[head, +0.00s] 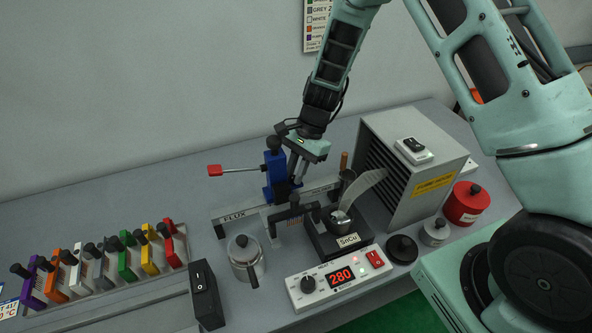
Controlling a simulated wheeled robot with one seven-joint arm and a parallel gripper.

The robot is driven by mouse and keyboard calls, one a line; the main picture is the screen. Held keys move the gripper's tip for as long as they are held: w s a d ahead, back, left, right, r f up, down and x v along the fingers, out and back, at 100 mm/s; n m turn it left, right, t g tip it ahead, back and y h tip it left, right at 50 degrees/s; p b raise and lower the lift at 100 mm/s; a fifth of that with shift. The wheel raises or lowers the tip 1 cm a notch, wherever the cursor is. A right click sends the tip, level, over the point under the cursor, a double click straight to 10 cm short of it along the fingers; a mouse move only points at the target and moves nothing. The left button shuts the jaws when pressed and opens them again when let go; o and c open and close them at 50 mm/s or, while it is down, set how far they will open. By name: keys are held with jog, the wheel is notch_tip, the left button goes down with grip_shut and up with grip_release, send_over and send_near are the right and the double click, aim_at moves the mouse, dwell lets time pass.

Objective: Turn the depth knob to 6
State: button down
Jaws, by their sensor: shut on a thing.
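A blue slide block (275,172) with a black top knob and a red-tipped lever stands on the grey rail marked FLUX, behind the SnCu solder pot (341,226). My gripper (297,172) reaches down from above at the block's right side. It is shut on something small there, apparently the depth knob. The fingers hide that knob, and I cannot read its scale or number. A dark clamp (293,212) sits below the block, over the rail.
The controller (341,280) reading 280 stands in front. A grey fume box (412,165) stands right of my gripper. A steel pot (245,259), black switch box (205,295) and row of coloured holders (125,258) are to the left. The back left bench is clear.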

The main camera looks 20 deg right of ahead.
jog(key=c, duration=1.4)
grip_release()
jog(key=shift+w, duration=0.1)
jog(key=shift+o, duration=0.2)
